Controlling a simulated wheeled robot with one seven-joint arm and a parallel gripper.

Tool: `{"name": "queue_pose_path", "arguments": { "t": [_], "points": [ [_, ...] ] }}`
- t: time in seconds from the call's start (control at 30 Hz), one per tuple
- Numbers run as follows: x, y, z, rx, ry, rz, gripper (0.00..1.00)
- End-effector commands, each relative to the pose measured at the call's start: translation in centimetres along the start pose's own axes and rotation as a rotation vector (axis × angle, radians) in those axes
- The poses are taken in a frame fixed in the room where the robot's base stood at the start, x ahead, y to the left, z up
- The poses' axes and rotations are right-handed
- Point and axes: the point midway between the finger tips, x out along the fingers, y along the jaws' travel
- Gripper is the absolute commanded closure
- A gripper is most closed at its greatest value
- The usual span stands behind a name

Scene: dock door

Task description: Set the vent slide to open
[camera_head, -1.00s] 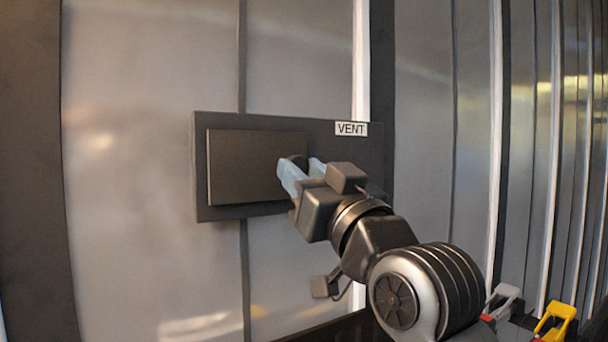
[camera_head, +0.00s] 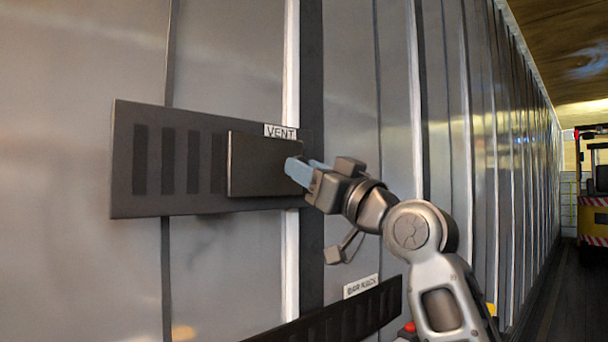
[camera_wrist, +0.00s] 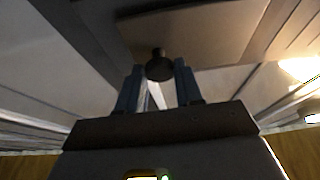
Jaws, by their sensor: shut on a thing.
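The vent slide is a dark flat plate (camera_head: 262,166) at the right end of a longer dark backing panel (camera_head: 124,165) on the grey wall. Several dark vertical slots (camera_head: 167,161) show uncovered to its left. A white VENT label (camera_head: 281,131) sits above the slide. My gripper (camera_head: 298,172) is at the slide's right edge, shut on its knob. In the wrist view the round dark knob (camera_wrist: 160,67) is between the fingertips, with the slide plate (camera_wrist: 195,35) behind it. The knob is hidden by the fingers in the head view.
Below right is a dark slotted rack (camera_head: 345,316) with a small white label (camera_head: 360,286). A ribbed wall (camera_head: 470,150) runs away to the right, with open floor beside it. A yellow forklift (camera_head: 592,215) stands far right.

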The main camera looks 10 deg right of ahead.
Motion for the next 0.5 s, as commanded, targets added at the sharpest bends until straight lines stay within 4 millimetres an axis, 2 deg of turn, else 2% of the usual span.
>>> {"name": "queue_pose_path", "arguments": {
  "t": [0.03,0.3,0.5],
  "points": [
    [-0.05,0.51,-0.1,-0.003,0.001,0.01,0.63],
    [-0.06,0.43,-0.09,-0.003,0.001,0.009,0.39],
    [-0.1,0.33,-0.05,-0.002,0.001,0.007,0.39]
  ]
}}
